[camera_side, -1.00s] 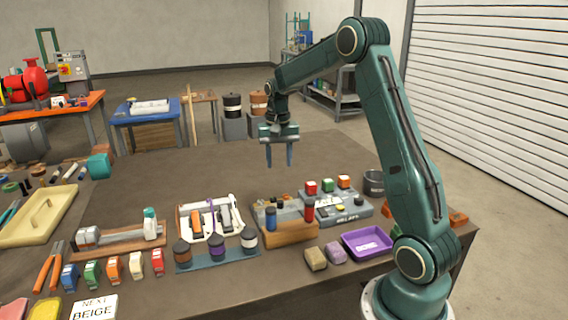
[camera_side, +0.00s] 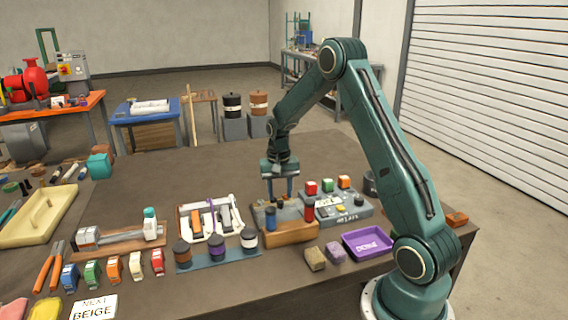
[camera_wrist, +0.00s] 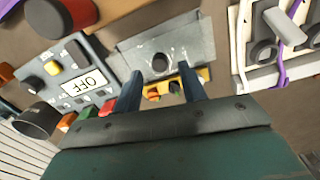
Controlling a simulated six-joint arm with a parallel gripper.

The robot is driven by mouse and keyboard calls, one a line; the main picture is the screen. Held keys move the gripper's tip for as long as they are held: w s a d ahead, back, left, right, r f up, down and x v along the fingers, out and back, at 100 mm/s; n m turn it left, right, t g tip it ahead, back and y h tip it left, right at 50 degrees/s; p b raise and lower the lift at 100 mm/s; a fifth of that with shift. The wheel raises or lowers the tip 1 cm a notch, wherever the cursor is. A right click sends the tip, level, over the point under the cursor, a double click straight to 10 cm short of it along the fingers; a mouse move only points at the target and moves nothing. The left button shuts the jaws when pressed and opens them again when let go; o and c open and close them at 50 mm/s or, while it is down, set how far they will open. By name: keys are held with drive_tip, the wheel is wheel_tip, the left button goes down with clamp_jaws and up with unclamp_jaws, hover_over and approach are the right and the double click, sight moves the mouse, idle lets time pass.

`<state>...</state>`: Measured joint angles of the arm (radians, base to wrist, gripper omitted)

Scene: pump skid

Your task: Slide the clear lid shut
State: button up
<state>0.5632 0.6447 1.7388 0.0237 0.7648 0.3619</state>
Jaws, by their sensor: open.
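In the wrist view the clear lid (camera_wrist: 190,42) looks like a greyish, see-through plate with a round dark knob or hole (camera_wrist: 160,62) near one edge. A yellow part (camera_wrist: 203,75) with orange and green pieces shows beside that edge, partly hidden by my fingers. In the side view the lid's area is small and partly hidden behind the wooden block; its exact position there is hard to tell. My gripper (camera_side: 280,195) points down over this area. Its fingers (camera_wrist: 160,75) are apart and empty, either side of the dark round feature in the picture; contact cannot be told.
A grey control panel (camera_side: 352,214) with colored buttons and an OFF display stands right of the gripper. A wooden block (camera_side: 290,233) with cylinders is in front. A white rack (camera_side: 190,227) stands left. The table behind is clear.

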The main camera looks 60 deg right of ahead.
sight(280, 210)
drive_tip(key=shift+f, duration=1.45)
drive_tip(key=shift+c, duration=0.3)
clamp_jaws()
